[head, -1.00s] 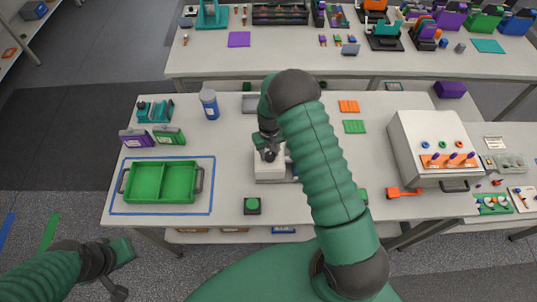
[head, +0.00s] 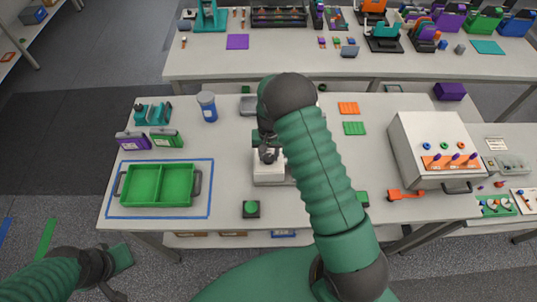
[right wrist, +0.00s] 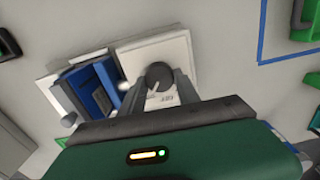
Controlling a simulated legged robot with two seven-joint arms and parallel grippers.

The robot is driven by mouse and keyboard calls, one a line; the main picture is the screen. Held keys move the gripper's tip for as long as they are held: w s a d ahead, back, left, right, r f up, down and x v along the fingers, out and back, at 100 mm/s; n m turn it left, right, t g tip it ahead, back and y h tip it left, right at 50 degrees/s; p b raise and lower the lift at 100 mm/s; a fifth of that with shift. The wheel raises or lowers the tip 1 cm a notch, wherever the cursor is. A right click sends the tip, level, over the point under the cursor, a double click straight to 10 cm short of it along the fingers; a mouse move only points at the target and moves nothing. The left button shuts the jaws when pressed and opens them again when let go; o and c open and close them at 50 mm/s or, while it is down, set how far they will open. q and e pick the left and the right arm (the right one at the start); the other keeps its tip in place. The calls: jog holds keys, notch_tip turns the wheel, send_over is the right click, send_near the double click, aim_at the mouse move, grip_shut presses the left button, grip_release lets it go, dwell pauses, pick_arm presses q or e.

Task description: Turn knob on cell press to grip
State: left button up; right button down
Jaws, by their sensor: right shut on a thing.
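The cell press is a white block (head: 268,168) on the table, mostly behind my right arm in the head view. In the right wrist view its white body (right wrist: 178,48) carries a dark round knob (right wrist: 158,75) with a light pointer line. Small printed letters lie just below the knob, too small to read surely. My right gripper (right wrist: 160,86) is shut on the knob, one finger on each side. In the head view my right gripper (head: 268,155) is over the press. My left gripper (head: 118,270) hangs at the lower left, away from the table; its fingers are unclear.
A green two-part tray (head: 160,168) lies inside a blue outline at left. A green button box (head: 251,209) stands in front of the press. A white cabinet (head: 440,135) is at right. In the right wrist view, blue parts (right wrist: 85,90) sit beside the white body.

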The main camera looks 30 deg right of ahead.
aim_at(268, 155)
jog(key=shift+w+d+r, duration=0.1)
jog(key=shift+w+r, duration=0.1)
jog(key=shift+w, duration=0.1)
jog(key=c, duration=1.1)
grip_release()
jog(key=shift+o, duration=1.1)
jog(key=shift+s+f, duration=0.15)
notch_tip(268, 155, up, 17)
jog(key=b, duration=0.4)
jog(key=shift+f, duration=0.15)
